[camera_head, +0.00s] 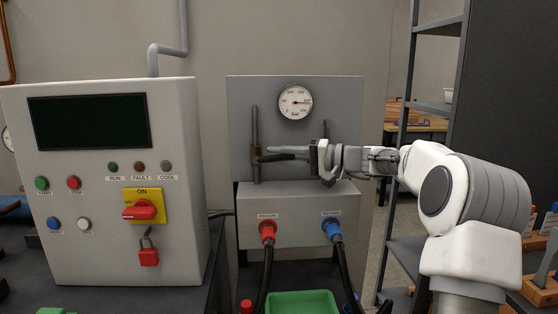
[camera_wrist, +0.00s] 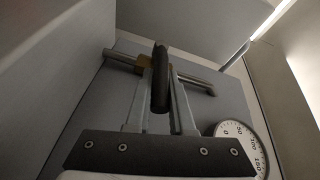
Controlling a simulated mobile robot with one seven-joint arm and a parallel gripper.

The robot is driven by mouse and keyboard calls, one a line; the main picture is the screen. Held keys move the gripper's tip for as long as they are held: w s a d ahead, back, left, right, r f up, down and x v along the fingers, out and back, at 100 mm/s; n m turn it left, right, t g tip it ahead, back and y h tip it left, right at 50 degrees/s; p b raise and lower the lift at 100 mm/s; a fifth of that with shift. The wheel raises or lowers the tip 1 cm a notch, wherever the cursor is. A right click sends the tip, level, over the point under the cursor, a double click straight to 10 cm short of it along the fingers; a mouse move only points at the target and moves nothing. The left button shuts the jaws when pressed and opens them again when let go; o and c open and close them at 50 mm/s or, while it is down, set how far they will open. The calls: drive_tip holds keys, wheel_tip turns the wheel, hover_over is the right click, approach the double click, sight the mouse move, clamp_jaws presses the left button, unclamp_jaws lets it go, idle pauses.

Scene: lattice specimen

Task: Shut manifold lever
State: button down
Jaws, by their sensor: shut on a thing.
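The manifold lever has a dark handle (camera_head: 277,157) that sticks out to the right from a brass valve body (camera_head: 256,154) on a vertical pipe. It lies roughly level, across the pipe. In the wrist view, the dark handle (camera_wrist: 160,82) stands between the two grey fingers, with the brass body (camera_wrist: 145,62) and the pipe (camera_wrist: 188,78) behind it. My gripper (camera_head: 283,151) reaches in from the right and is shut on the handle; it also shows in the wrist view (camera_wrist: 160,75). The fingers partly hide the handle in the head view.
A pressure gauge (camera_head: 295,102) is on the grey panel (camera_head: 345,95) above my gripper. Below is a grey box (camera_head: 296,205) with red (camera_head: 267,231) and blue (camera_head: 332,230) hose couplings. A control cabinet (camera_head: 100,235) stands left. A shelf rack (camera_head: 405,130) is at right.

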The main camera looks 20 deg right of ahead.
idle(0.3)
drive_tip(key=c, duration=0.8)
unclamp_jaws()
drive_tip(key=shift+a, duration=0.1)
drive_tip(key=p+v, duration=0.1)
drive_tip(key=v, duration=1.6)
drive_tip(key=shift+s+d, duration=0.2)
